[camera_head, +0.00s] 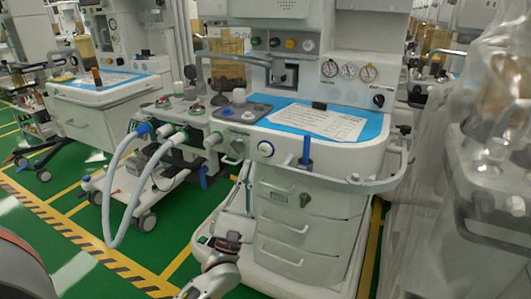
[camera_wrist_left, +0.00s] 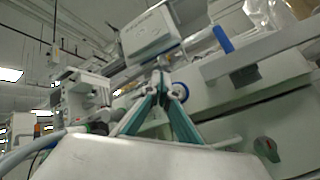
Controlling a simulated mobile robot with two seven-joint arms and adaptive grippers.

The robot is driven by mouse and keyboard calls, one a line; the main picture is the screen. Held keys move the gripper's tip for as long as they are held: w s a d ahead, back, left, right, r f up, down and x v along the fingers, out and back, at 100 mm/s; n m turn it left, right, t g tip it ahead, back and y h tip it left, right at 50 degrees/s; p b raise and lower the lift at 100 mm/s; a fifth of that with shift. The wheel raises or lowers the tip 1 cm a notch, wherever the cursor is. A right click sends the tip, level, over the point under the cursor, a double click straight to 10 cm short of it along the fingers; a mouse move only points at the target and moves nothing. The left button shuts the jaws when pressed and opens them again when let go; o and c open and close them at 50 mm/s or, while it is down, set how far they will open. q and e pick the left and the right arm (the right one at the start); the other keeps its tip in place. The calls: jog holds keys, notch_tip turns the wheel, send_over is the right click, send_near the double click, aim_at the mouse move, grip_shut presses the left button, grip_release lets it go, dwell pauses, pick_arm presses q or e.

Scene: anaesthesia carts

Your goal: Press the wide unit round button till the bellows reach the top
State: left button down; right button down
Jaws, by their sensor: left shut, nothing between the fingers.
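The wide unit (camera_head: 315,200) is the white anaesthesia cart in the middle of the head view. A round button with a pale face and blue ring (camera_head: 265,149) is on its front, below the worktop edge. It also shows in the left wrist view (camera_wrist_left: 179,92), just right of the fingertips. A brownish bellows housing (camera_head: 228,72) stands at the upper left of the unit, partly hidden by a bar; the bellows' height is unclear. My left gripper (camera_head: 233,240) is shut and empty, low before the drawers in the head view. Its fingertips (camera_wrist_left: 161,77) meet in the wrist view. My right gripper is not visible.
A blue upright handle (camera_head: 306,150) is right of the button. Grey hoses (camera_head: 118,190) loop down at left. A white rail (camera_head: 370,183) runs round the front right. A plastic-covered machine (camera_head: 485,190) stands close at right. Green floor shows at left.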

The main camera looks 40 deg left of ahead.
aim_at(265, 150)
pick_arm(q)
jog(key=w, duration=0.2)
jog(key=w+a, duration=0.1)
jog(key=w, duration=0.2)
jog(key=shift+w+a+b, duration=0.15)
jog(key=shift+w+b, duration=0.1)
jog(key=shift+b, duration=0.15)
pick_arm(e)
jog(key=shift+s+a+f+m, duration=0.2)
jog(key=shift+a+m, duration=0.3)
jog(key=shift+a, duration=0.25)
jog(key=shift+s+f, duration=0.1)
pick_arm(q)
jog(key=shift+w, duration=0.1)
jog(key=shift+w+a, duration=0.1)
jog(key=shift+w, duration=0.2)
